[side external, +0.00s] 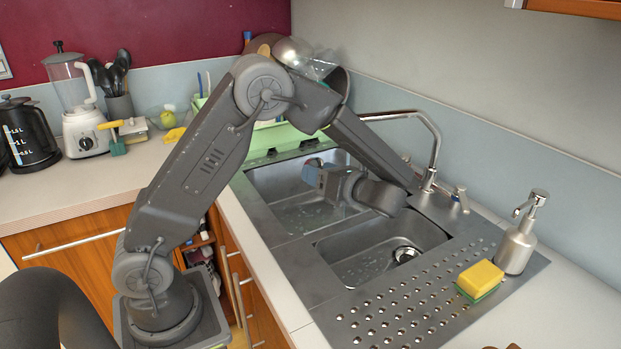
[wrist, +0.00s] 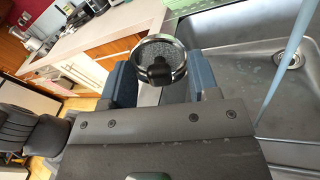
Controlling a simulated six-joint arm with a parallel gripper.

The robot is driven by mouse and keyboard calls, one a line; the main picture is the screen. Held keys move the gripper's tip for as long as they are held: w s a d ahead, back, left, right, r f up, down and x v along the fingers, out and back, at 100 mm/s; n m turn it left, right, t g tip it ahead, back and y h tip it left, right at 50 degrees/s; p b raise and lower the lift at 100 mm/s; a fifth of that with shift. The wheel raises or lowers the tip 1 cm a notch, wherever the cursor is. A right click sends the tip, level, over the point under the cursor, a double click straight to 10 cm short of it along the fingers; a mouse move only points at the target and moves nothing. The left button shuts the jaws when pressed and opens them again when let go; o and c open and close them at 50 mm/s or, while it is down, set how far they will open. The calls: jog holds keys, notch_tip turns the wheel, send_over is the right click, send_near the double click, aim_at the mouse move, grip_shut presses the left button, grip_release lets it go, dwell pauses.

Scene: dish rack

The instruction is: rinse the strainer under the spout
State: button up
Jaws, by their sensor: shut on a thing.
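The strainer (wrist: 152,52) shows in the wrist view as a round metal rim with grey mesh and a black grip, between the two blue fingers of my gripper (wrist: 161,80). My gripper is shut on the grip. In the side view my gripper (side external: 313,174) is over the far sink basin (side external: 268,180), and I cannot make out the strainer there. The curved metal spout (side external: 436,135) arches over the sink from the right; its outlet is behind my arm. A pale blue streak (wrist: 284,68), which looks like water, runs down right of the strainer, apart from it.
The near basin (side external: 340,245) is empty with a round drain. A yellow-green sponge (side external: 480,280) and a soap dispenser (side external: 518,245) stand right of it. A light green rack (side external: 268,136) with dishes stands behind the sink. A blender (side external: 82,115) and kettle (side external: 30,135) stand far left.

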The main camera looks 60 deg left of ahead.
jog(key=w+a, duration=0.3)
jog(key=w, duration=0.8)
jog(key=shift+a, duration=0.15)
jog(key=shift+w, duration=0.1)
dwell(0.4)
jog(key=shift+v, duration=0.75)
jog(key=s+d, duration=0.1)
jog(key=s, duration=0.9)
jog(key=shift+d, duration=0.35)
dwell(0.6)
